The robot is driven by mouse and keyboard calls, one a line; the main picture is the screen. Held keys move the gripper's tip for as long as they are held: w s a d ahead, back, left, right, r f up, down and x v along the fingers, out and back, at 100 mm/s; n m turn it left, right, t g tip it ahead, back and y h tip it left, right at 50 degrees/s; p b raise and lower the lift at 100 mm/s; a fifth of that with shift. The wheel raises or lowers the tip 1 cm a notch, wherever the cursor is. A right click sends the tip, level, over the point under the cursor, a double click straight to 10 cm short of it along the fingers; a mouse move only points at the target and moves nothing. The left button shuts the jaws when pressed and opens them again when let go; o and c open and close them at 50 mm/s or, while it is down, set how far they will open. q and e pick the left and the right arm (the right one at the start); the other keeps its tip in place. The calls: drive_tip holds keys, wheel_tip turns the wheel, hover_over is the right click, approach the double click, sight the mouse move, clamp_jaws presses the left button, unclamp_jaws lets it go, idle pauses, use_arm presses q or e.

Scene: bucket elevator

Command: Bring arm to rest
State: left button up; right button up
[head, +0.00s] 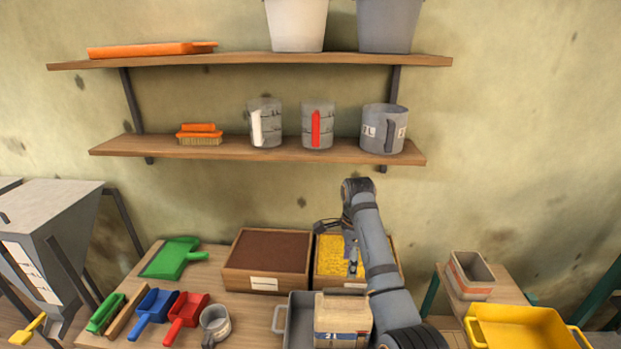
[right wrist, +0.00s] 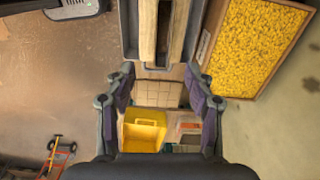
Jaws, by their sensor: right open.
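My right arm (head: 372,240) reaches up from the lower right of the head view and bends over at the wrist. My right gripper (head: 340,247) hangs in front of the box of yellow grain (head: 333,268), and I cannot tell its exact height above it. In the right wrist view, the right gripper (right wrist: 164,80) has its two fingers spread apart with nothing between them. The grain box (right wrist: 252,45) shows there at the upper right, beside the fingers. My left gripper is not in view.
A grey bin (head: 298,325) with a paper bag (head: 342,318) stands below the arm. A box of brown material (head: 268,252), colored scoops and a small grey jug (head: 214,322) stand left. A yellow tub (head: 520,330) is right. A shelf (head: 220,152) with jugs hangs above.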

drive_tip(key=s+d+f+n+t, duration=0.1)
drive_tip(key=s+d+f+n, duration=0.25)
drive_tip(key=s+f, duration=0.35)
drive_tip(key=s+d+f+n+t, duration=0.1)
drive_tip(key=s+d+f+n, duration=0.2)
drive_tip(key=s+f+n, duration=0.3)
drive_tip(key=s+d+r+n+t, duration=0.1)
drive_tip(key=s+d+n+t, duration=0.1)
drive_tip(key=s+n, duration=1.15)
drive_tip(key=s+d+f+m+g+b, duration=0.1)
drive_tip(key=s+f+b, duration=0.15)
drive_tip(key=f, duration=0.95)
drive_tip(key=s+d+f+m+b, duration=0.1)
drive_tip(key=s+f+b, duration=0.15)
drive_tip(key=f, duration=0.85)
drive_tip(key=s+f+m+g+b, duration=0.1)
drive_tip(key=s+f+b, duration=0.15)
drive_tip(key=f, duration=0.95)
drive_tip(key=s+d+f+g+b, duration=0.1)
drive_tip(key=s+f+b, duration=0.4)
drive_tip(key=s+f, duration=1.2)
wheel_tip(320, 180, down, 4)
drive_tip(key=shift+s+d+r+m+h+b, duration=0.2)
drive_tip(key=shift+d+r+m+h+b, duration=0.1)
drive_tip(key=shift+h, duration=0.1)
